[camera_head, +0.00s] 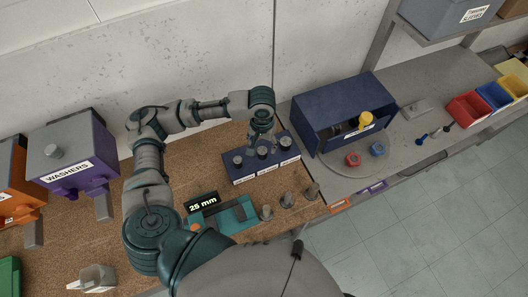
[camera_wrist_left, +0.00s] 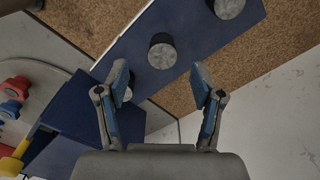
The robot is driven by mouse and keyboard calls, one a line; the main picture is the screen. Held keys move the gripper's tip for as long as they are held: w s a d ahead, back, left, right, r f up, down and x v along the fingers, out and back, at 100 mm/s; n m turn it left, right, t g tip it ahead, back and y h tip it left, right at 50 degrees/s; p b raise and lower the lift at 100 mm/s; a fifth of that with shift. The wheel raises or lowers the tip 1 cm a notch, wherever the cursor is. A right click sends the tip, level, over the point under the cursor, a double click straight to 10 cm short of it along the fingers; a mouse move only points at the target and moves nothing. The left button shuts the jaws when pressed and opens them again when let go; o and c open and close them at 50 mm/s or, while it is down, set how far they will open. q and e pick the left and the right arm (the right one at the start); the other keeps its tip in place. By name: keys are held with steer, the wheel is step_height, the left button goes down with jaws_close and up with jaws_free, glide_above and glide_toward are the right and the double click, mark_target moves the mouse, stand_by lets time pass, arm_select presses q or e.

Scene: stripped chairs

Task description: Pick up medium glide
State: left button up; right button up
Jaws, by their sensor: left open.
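A dark blue block (camera_head: 243,179) on the cork bench holds three grey round glides in a row, with small white labels on its front too small to read. The middle glide (camera_head: 262,152), apparently the medium one, is partly hidden under my left gripper (camera_head: 262,143). In the left wrist view, my left gripper (camera_wrist_left: 162,78) is open and empty, and the middle glide (camera_wrist_left: 162,50) shows just beyond the gap between the fingertips. One end glide (camera_wrist_left: 229,7) is at the top edge, and the other is partly hidden behind the left finger. My right gripper is not in view.
A dark blue open box (camera_head: 313,122) stands close to the right of the block. A purple washers dispenser (camera_head: 72,160) stands left. The wall is close behind.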

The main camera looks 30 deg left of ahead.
mark_target(261, 150)
arm_select(q)
steer(key=f, duration=0.1)
steer(key=a+f, duration=0.1)
steer(key=f, duration=0.1)
steer(key=shift+w+a+f, duration=0.1)
steer(key=shift+a, duration=0.1)
steer(key=shift+d+f, duration=0.15)
steer(key=shift+f, duration=0.4)
steer(key=shift+d+f, duration=0.15)
steer(key=shift+f, duration=0.35)
steer(key=shift+w+d+f, duration=0.1)
steer(key=shift+d+f, duration=0.1)
steer(key=shift+d, duration=0.35)
steer(key=shift+r, duration=0.1)
steer(key=shift+c, duration=1.1)
steer(key=c, duration=0.4)
steer(key=shift+a, duration=0.2)
steer(key=c, duration=0.3)
steer(key=shift+a, duration=0.3)
steer(key=shift+c, duration=0.2)
step_height(261, 150, up, 10)
steer(key=shift+d+f, duration=0.1)
steer(key=shift+d, duration=0.05)
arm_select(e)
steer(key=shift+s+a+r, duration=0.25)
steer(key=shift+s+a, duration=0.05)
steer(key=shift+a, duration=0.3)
